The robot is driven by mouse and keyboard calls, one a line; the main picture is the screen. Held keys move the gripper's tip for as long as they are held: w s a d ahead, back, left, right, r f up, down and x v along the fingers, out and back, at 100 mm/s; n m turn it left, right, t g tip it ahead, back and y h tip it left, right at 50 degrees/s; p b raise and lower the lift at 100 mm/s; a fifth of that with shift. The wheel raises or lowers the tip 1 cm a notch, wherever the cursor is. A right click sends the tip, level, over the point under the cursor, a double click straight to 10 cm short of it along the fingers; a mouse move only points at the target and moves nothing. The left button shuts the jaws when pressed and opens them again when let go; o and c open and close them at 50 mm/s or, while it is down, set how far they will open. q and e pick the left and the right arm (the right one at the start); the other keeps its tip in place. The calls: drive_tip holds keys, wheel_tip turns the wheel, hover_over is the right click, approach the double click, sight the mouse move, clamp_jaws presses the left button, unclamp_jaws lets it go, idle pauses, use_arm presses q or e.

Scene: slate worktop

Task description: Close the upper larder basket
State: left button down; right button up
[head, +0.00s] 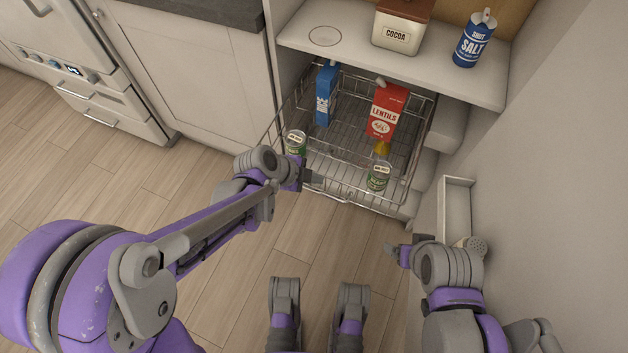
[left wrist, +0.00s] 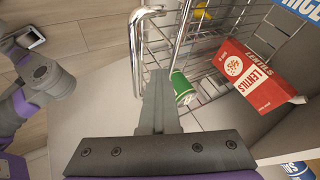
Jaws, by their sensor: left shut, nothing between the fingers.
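The upper larder basket (head: 345,199) is a chrome wire basket, pulled out from under a white shelf. In it stand a blue carton (head: 326,95), a red lentils box (head: 387,112) and two green cans, one at the left (head: 296,143) and one at the front right (head: 378,176). My left gripper (head: 316,180) is shut and empty at the basket's front left. In the left wrist view, its fingers (left wrist: 158,100) are close to the chrome front rails (left wrist: 137,50); contact is unclear. My right gripper (head: 392,253) is low, to the right of the basket's front; its fingers are hard to make out.
The shelf (head: 360,55) above holds a cocoa tin (head: 402,25) and a blue salt container (head: 474,40). A white wall (head: 560,160) bounds the right side. A cabinet door (head: 200,80) stands at the left. The wooden floor (head: 110,180) in front is open.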

use_arm(q)
drive_tip(key=w+d, duration=0.4)
drive_tip(key=w, duration=0.8)
drive_tip(key=w+d, duration=0.3)
drive_tip(key=w, duration=0.8)
drive_tip(key=shift+w+d, duration=0.35)
